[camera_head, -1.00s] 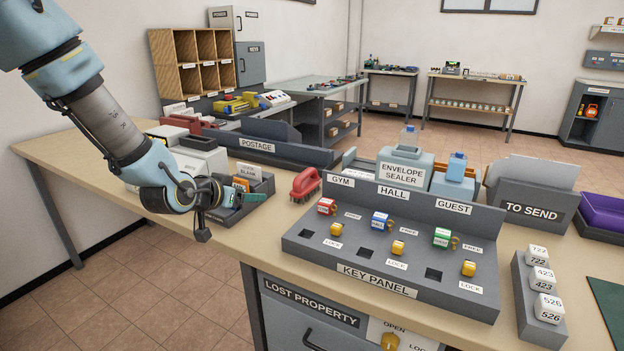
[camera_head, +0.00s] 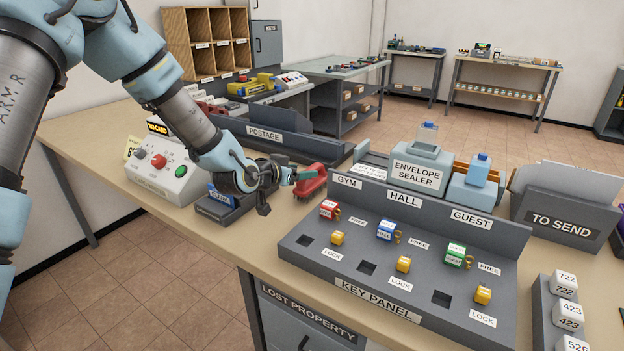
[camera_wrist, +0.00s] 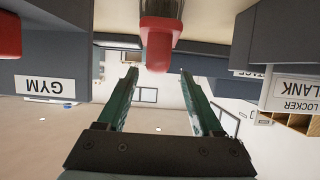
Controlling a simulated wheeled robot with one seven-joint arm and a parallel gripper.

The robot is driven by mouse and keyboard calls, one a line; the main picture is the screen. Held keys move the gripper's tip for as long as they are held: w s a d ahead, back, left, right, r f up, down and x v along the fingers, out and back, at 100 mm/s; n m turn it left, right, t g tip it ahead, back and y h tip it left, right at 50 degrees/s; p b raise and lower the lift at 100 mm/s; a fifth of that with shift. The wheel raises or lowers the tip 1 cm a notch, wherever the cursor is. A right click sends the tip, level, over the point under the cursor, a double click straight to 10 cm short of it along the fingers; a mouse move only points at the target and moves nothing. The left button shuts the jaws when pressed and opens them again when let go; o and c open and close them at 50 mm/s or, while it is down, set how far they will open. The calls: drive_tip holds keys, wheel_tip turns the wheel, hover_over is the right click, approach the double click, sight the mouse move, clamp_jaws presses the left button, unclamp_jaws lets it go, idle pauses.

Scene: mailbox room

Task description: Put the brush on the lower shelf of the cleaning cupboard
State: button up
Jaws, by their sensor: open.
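The red brush (camera_head: 311,180) lies on the long table, left of the key panel. In the wrist view the brush (camera_wrist: 157,46) shows its red body and dark bristles, upside down, just ahead of and between the fingertips. My gripper (camera_head: 289,177) is at the brush's left end; in the wrist view its green fingers (camera_wrist: 158,74) are apart with nothing between them. Whether they touch the brush I cannot tell. A dark cupboard (camera_head: 610,108) is cut off at the far right edge; I cannot read a label on it.
The key panel (camera_head: 372,292) stands close to the right of the brush. The postage rack (camera_head: 265,138) is behind, the envelope sealer (camera_head: 418,175) behind right. A box with buttons (camera_head: 160,172) and a dark card tray (camera_head: 222,207) are on the left. Open floor lies beyond the table.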

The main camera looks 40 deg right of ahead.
sight(309, 169)
drive_tip(key=x, duration=0.1)
drive_tip(key=p+x, duration=0.2)
drive_tip(key=x, duration=0.1)
drive_tip(key=shift+s+f, duration=0.15)
drive_tip(key=shift+s, duration=0.15)
drive_tip(key=shift+w+d+f, duration=0.15)
drive_tip(key=shift+d+f, duration=0.1)
drive_tip(key=shift+d, duration=0.15)
clamp_jaws()
